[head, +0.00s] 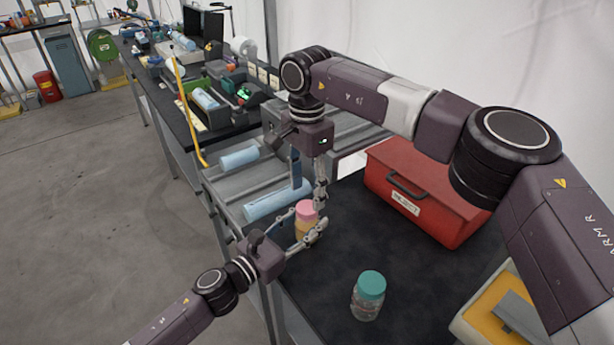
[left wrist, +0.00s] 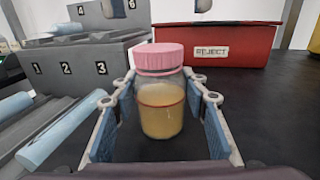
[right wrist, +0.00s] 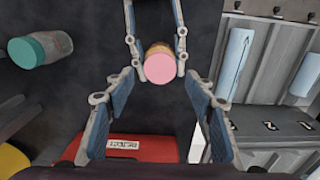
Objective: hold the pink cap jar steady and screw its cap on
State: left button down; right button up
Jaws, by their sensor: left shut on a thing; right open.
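The pink cap jar (head: 302,229) stands upright on the dark bench, with tan contents; in the left wrist view its clear body (left wrist: 161,112) is between my left fingers. Its pink cap (left wrist: 159,57) sits level on top; how tightly it is threaded I cannot tell. My left gripper (head: 308,224) is shut on the jar body below the cap. My right gripper (head: 308,190) is open, pointing down above the jar. In the right wrist view the cap (right wrist: 159,68) lies beyond the open right fingers, apart from them.
A jar with a teal cap (head: 369,294) stands nearer on the bench. A red REJECT box (head: 425,190) is behind, to the right. Grey numbered trays (left wrist: 90,65) with light blue cylinders (head: 277,200) are to the left. A yellow-topped item (head: 497,305) is at right.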

aim_at(307, 207)
jog(key=shift+f, duration=2.1)
jog(key=c, duration=1.2)
jog(key=m, duration=1.1)
jog(key=shift+m, duration=0.3)
jog(key=m, duration=0.5)
jog(key=shift+m, duration=0.3)
jog(key=m, duration=0.5)
jog(key=o, duration=1.4)
jog(key=shift+c, duration=0.2)
